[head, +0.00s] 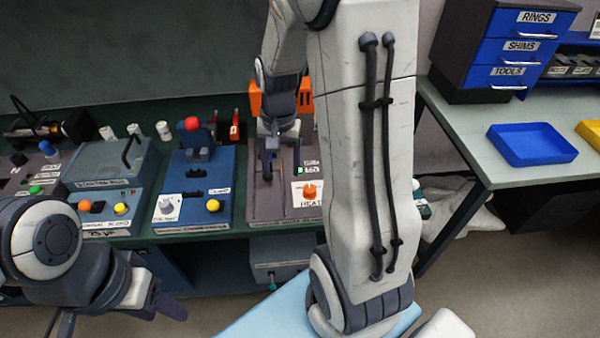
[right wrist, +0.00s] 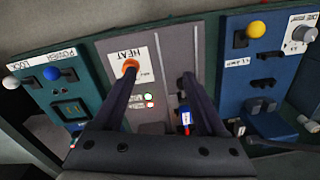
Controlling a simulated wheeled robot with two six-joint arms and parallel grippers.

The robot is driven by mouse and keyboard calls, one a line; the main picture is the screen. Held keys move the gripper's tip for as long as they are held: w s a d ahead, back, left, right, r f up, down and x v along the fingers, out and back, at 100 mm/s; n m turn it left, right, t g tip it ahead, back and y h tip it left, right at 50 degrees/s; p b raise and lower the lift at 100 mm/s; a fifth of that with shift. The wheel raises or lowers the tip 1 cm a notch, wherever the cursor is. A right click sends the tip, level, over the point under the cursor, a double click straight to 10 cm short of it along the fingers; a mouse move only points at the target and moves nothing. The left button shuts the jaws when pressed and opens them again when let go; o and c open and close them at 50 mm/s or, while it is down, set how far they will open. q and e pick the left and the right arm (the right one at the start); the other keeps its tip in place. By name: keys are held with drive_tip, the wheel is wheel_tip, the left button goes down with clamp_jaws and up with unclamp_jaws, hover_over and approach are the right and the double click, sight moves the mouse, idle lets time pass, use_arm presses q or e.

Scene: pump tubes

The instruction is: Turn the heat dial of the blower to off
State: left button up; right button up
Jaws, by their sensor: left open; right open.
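The blower panel (head: 268,205) is a grey-brown unit on the green bench. Its heat dial (head: 309,190) is an orange knob on a white plate marked HEAT. In the right wrist view the same dial (right wrist: 130,66) shows at the tip of one finger; I cannot tell whether they touch. The dial's setting is too small to read. My right gripper (head: 270,158) is over the panel, open and empty, its fingers (right wrist: 157,80) spread in the right wrist view. My left gripper (head: 165,303) is open and empty in front of the bench, low at the left.
Left of the blower stands a blue clamp unit (head: 192,210) with a red-topped lever and yellow knob. A power and lock panel (right wrist: 45,75) adjoins the blower. A side table holds a blue tray (head: 530,150).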

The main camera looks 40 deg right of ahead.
sight(310, 188)
drive_tip(key=d+f+m, duration=0.3)
drive_tip(key=d+m, duration=0.1)
drive_tip(key=d, duration=0.4)
drive_tip(key=f, duration=0.6)
drive_tip(key=s+f, duration=0.1)
drive_tip(key=f, duration=0.2)
drive_tip(key=shift+f, duration=0.3)
drive_tip(key=shift+c, duration=0.3)
clamp_jaws()
drive_tip(key=shift+n+p, duration=0.3)
